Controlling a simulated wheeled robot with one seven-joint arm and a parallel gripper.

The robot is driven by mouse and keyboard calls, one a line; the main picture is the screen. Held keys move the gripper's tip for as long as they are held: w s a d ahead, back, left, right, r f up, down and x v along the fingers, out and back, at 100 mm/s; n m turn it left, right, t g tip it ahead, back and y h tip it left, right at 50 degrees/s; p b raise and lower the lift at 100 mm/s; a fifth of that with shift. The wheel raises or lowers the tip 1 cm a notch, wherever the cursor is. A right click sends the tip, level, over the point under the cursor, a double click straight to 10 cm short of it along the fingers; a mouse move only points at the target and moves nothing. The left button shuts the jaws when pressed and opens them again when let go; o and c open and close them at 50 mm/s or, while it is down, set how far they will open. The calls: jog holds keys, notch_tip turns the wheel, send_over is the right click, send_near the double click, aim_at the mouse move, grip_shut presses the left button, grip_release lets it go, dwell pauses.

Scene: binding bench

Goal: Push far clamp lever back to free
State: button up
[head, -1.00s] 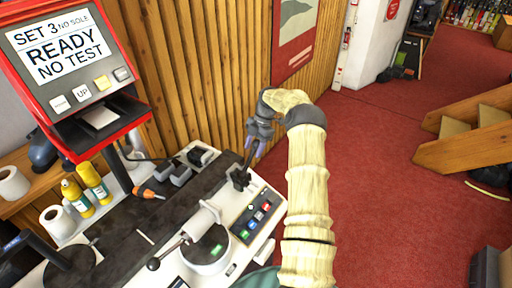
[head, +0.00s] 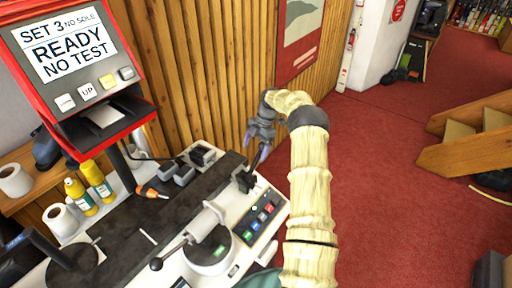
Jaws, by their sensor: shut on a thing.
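The far clamp (head: 245,182) is a small black block at the far right end of the bench machine in the head view. Its dark lever (head: 257,162) rises from it, leaning to the right. My gripper (head: 262,150) is at the lever's upper end, with its fingers shut on it. The fingers and wrist hide the lever's tip, so the exact grip is hard to see. My pale-sleeved arm reaches up from the lower right.
The panel with coloured buttons (head: 262,216) lies just below the clamp. A white cylinder with a black-knobbed handle (head: 155,264) stands nearer. A red-framed screen (head: 68,45) reads "SET 3 NO SOLE READY NO TEST". A wood-slat wall (head: 200,80) rises behind; red carpet (head: 400,180) is open at right.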

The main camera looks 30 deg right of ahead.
jog(key=shift+w+a+r, duration=0.2)
jog(key=shift+w+a, duration=0.15)
jog(key=shift+o, duration=0.2)
jog(key=shift+d+r, duration=0.1)
jog(key=shift+r, duration=0.1)
jog(key=v, duration=1.2)
jog(key=shift+s+d+r, duration=0.1)
jog(key=shift+s+d, duration=0.1)
jog(key=shift+d, duration=0.1)
jog(key=c, duration=0.3)
jog(key=p+v, duration=0.4)
jog(key=p, duration=0.3)
jog(key=shift+s+d+r, duration=0.15)
jog(key=shift+s+r, duration=0.05)
jog(key=shift+c, duration=0.2)
jog(key=shift+f, duration=0.1)
jog(key=shift+c, duration=0.2)
